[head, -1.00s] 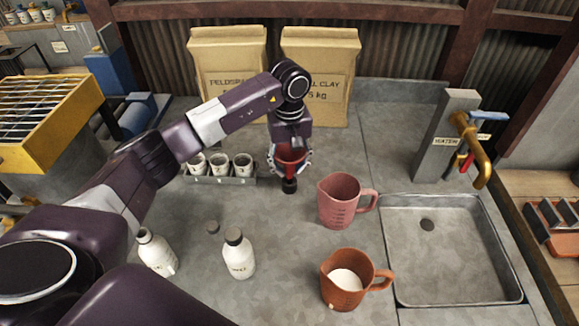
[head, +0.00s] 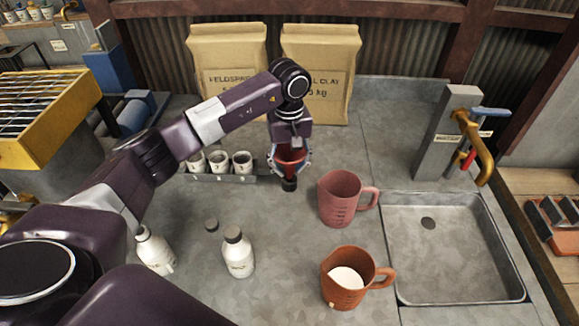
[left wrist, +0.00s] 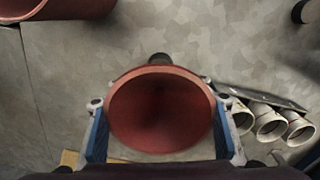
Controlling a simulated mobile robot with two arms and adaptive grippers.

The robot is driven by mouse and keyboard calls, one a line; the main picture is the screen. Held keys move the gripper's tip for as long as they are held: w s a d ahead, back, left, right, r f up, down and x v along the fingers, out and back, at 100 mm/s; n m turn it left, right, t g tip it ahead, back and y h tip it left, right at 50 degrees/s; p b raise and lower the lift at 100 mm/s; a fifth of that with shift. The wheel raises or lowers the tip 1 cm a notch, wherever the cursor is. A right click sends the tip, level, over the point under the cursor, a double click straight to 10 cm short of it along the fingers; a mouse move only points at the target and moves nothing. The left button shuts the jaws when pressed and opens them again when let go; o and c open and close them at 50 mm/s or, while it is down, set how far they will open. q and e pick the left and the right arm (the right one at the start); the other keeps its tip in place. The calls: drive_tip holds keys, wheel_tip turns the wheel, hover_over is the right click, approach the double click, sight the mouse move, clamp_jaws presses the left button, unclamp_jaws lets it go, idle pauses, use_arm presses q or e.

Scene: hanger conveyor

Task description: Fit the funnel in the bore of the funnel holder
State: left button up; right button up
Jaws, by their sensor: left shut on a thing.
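The red funnel (head: 290,158) is held upright, wide mouth up, by my left gripper (head: 289,162) over the grey bench. In the left wrist view, I look down into the funnel (left wrist: 160,112), and the blue-backed fingers of the left gripper (left wrist: 161,122) are shut on its two sides. A small dark piece (head: 289,185) shows directly under the funnel, probably the funnel holder; part of it also shows past the rim in the left wrist view (left wrist: 159,59). Its bore is hidden, and I cannot tell whether the spout is in it. My right gripper is out of view.
A rack of several small cups (head: 219,162) stands close left of the funnel. A pink jug (head: 340,200) stands to the right, with an orange jug of white powder (head: 346,280) nearer. White bottles (head: 239,255) stand front left. Two paper sacks (head: 320,75) are behind; a sink (head: 455,250) is right.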

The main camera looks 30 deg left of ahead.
sight(289, 177)
use_arm(q)
drive_tip(key=shift+f+b, duration=0.75)
drive_tip(key=shift+f, duration=0.05)
idle(0.4)
drive_tip(key=shift+f+b, duration=0.5)
drive_tip(key=shift+f, duration=0.05)
idle(0.7)
drive_tip(key=shift+s+f+b, duration=0.2)
drive_tip(key=shift+f+b, duration=0.1)
drive_tip(key=shift+f, duration=0.2)
drive_tip(key=shift+c, duration=0.2)
drive_tip(key=o, duration=1.2)
drive_tip(key=shift+w, duration=0.2)
drive_tip(key=shift+r, duration=0.15)
drive_tip(key=shift+o, duration=0.8)
drive_tip(key=o, duration=0.5)
